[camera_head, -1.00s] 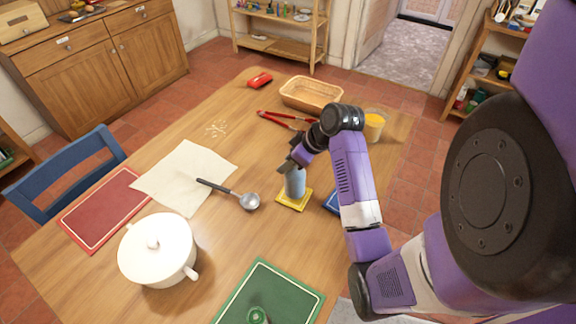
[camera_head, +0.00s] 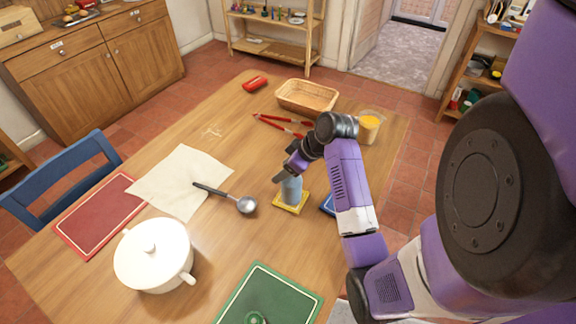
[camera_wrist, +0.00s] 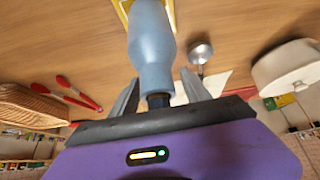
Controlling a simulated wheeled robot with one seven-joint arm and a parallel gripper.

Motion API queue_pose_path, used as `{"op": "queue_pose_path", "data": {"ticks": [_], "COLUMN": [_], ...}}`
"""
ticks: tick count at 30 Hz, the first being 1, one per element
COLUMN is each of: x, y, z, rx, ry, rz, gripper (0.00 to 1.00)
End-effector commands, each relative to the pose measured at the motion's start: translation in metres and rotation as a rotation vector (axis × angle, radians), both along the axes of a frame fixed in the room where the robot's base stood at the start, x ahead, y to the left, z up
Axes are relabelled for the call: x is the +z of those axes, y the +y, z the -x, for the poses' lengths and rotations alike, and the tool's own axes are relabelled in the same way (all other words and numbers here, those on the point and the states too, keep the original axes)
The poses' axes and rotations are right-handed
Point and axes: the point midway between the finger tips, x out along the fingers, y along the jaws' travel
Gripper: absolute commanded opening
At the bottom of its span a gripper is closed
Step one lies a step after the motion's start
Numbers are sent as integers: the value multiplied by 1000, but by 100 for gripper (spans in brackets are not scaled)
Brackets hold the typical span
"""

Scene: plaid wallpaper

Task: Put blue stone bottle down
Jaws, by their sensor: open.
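The blue stone bottle (camera_head: 291,191) stands upright on a yellow coaster (camera_head: 290,206) on the wooden table. My gripper (camera_head: 283,175) is at the bottle's upper part, with its dark fingers open. In the wrist view the blue-grey bottle (camera_wrist: 151,48) shows between the two open fingers of my gripper (camera_wrist: 160,95), with gaps on both sides. Its dark neck end points toward the palm. The yellow coaster (camera_wrist: 172,14) shows at the bottle's far end. The bottle's top is partly hidden by my gripper in the head view.
A ladle (camera_head: 245,204) lies left of the coaster, near a cream cloth (camera_head: 180,180). A white pot (camera_head: 152,262) stands front left. Red tongs (camera_head: 277,124), a wicker basket (camera_head: 306,97) and an orange-filled glass (camera_head: 369,125) are behind. A blue coaster (camera_head: 328,204) is partly hidden by my arm.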

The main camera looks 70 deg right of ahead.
Motion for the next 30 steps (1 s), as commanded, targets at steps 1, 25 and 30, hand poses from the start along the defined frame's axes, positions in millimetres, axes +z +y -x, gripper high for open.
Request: {"op": "queue_pose_path", "data": {"ticks": [1, 25, 30], "x": [3, 101, 102], "y": [0, 11, 11], "z": [1, 63, 64], "rx": [-1, 0, 0], "ry": [-1, -1, 0], "rz": [1, 0, 0], "gripper": [55, 55, 55]}}
